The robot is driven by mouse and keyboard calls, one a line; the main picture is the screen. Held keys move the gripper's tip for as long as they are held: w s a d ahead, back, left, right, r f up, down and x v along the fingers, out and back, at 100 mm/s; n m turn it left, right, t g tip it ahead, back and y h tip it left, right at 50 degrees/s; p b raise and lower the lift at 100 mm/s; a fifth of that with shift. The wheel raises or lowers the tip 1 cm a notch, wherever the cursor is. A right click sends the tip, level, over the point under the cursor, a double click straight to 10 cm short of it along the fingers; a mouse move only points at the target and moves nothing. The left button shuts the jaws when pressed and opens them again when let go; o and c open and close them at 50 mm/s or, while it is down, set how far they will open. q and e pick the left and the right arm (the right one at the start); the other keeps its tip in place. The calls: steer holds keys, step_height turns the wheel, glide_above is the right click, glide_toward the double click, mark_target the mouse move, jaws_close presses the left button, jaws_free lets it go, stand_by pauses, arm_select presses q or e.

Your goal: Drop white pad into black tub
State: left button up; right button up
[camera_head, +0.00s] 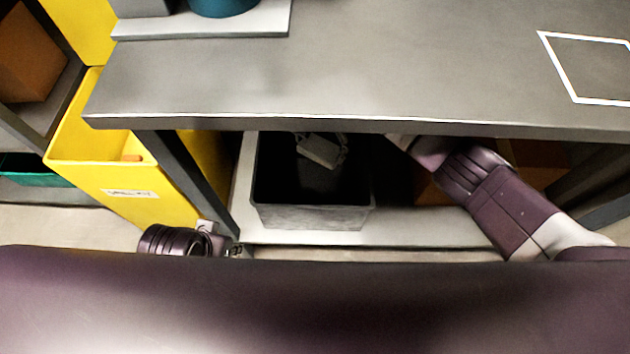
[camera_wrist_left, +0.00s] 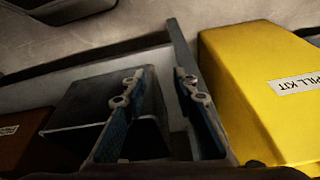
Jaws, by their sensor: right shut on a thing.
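The black tub (camera_head: 312,217) stands on the low shelf under the grey table, its open top partly covered by the table edge. It also shows in the left wrist view (camera_wrist_left: 85,105). The white pad (camera_head: 317,151) looks pale grey and is over the tub's opening, near its back. My right gripper (camera_head: 325,147) reaches under the table from the right and is shut on the pad; the table edge hides part of it. My left gripper (camera_wrist_left: 160,88) is open and empty, low at the table's left leg in front of the shelf.
The grey table top (camera_head: 350,75) overhangs the tub. A yellow spill kit bin (camera_head: 130,190) stands left of the table leg (camera_head: 192,180). A brown box (camera_head: 432,192) is on the shelf right of the tub. The shelf front (camera_head: 400,233) has bare room.

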steer(key=shift+f+b, duration=0.35)
steer(key=shift+f, duration=0.1)
step_height(320, 180, down, 2)
steer(key=b, duration=0.3)
steer(key=shift+f, duration=0.1)
arm_select(q)
steer(key=w+d+r+t, duration=0.1)
steer(key=w+r+t, duration=0.1)
steer(key=w, duration=0.3)
steer(key=w+d+r+t+h, duration=0.1)
steer(key=w+d+r+t, duration=0.1)
steer(key=w+t, duration=0.1)
steer(key=shift+w+r, duration=0.15)
steer(key=shift+w, duration=0.75)
arm_select(e)
steer(key=shift+f, duration=0.2)
steer(key=o, duration=1.2)
step_height(320, 180, up, 8)
steer(key=shift+f, duration=0.2)
arm_select(q)
steer(key=shift+s, duration=0.15)
arm_select(e)
steer(key=shift+s+f, duration=0.1)
steer(key=shift+s, duration=0.05)
